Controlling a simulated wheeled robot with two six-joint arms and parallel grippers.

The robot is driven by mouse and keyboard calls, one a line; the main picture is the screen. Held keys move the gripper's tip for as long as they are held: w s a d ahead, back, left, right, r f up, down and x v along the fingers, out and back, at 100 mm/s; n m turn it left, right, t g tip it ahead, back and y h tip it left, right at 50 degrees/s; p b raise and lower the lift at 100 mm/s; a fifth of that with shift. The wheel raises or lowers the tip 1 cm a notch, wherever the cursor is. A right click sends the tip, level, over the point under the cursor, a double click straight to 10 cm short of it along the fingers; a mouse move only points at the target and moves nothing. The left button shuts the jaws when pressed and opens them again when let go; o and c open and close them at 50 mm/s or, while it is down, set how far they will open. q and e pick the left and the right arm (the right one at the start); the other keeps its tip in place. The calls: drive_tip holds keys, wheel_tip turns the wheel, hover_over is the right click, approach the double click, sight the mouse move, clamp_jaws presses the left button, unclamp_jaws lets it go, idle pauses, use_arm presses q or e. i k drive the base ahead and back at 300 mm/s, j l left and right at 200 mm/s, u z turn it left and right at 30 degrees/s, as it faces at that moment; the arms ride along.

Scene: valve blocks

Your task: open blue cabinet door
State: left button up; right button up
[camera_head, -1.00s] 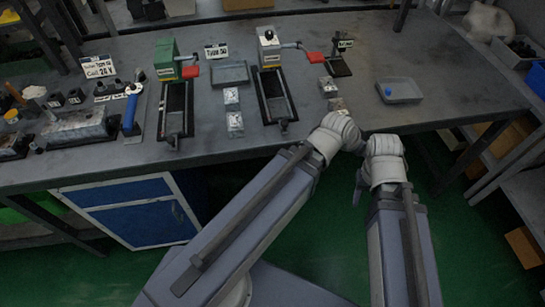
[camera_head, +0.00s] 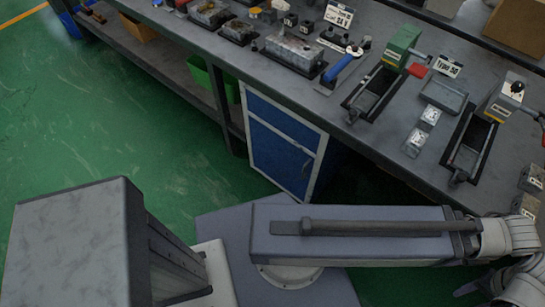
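The blue cabinet door (camera_head: 279,146) has a pale frame and sits under the workbench, near the middle of the head view. It looks shut. A small handle (camera_head: 307,166) is on its right side. My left arm stretches to the right across the bottom of the view, in front of and below the cabinet. Its white wrist is at the right edge, well apart from the door, and its fingers cannot be made out. Another white wrist, apparently my right, is cut off at the bottom right corner. Dark finger-like parts (camera_head: 472,287) show beside it; their opening is unclear.
The grey workbench (camera_head: 335,103) holds a blue-handled tool (camera_head: 343,66), a green vise-like block (camera_head: 402,46) and several valve parts. A green bin (camera_head: 212,78) is on the lower shelf left of the cabinet. Green floor (camera_head: 110,130) is open in front and to the left.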

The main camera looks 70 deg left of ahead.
sight(287, 149)
drive_tip(key=u, duration=2.85)
drive_tip(key=l, duration=0.75)
